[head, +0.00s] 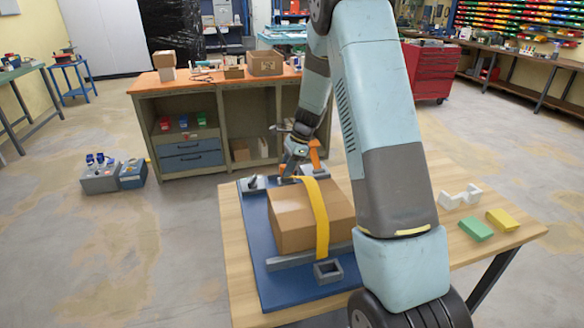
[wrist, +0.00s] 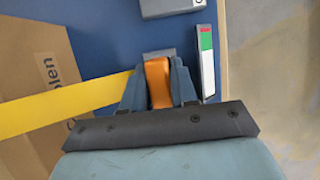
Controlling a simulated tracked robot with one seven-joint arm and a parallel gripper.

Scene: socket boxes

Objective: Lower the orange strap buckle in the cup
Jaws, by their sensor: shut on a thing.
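In the wrist view the orange strap buckle (wrist: 158,84) is between the two fingers of my gripper (wrist: 158,88), which is shut on it. The yellow strap (wrist: 65,107) runs from the left toward the buckle. In the head view the strap (head: 318,212) lies over a cardboard box (head: 290,218), and my gripper (head: 290,172) is at the box's far edge. A grey square cup with an open top (head: 328,271) stands at the box's near side. A grey piece (wrist: 158,54) shows just beyond the buckle; I cannot tell whether it is a cup or whether they touch.
The box sits on a blue board (head: 285,293) on a wooden table (head: 238,280). A grey block (head: 252,182) is at the board's far left corner. A red, white and green strip (wrist: 207,62) lies right of my gripper. Green (head: 475,229) and yellow (head: 502,219) blocks lie at the right.

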